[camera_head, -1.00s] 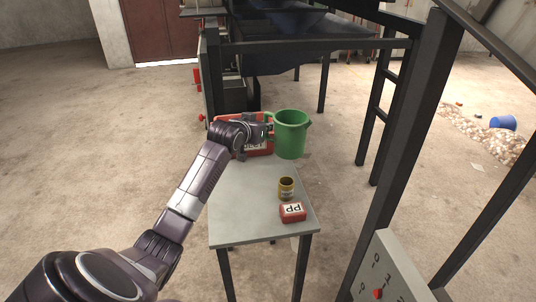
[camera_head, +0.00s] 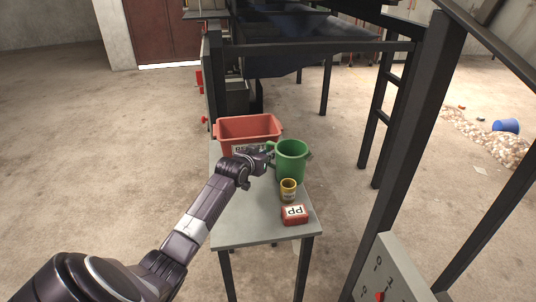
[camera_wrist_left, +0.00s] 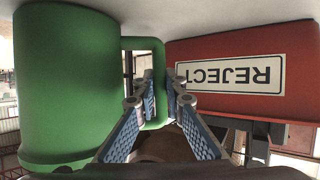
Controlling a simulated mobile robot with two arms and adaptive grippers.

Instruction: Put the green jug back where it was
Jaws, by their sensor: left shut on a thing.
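The green jug (camera_head: 291,162) is over the table's right side, just behind the yellow cup. My left gripper (camera_head: 268,157) is shut on the jug's handle, on the jug's left side. In the left wrist view, the jug (camera_wrist_left: 68,85) fills the left and its handle (camera_wrist_left: 157,75) runs between the fingers (camera_wrist_left: 153,98). I cannot tell whether the jug's base touches the table. My right gripper is not in view.
A red bin (camera_head: 232,128) labelled REJECT stands at the table's back, close to the jug. The yellow cup (camera_head: 288,196) and a small red box (camera_head: 294,216) stand in front. The grey table (camera_head: 245,222) is bare at front left. Dark frame posts (camera_head: 405,130) rise at right.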

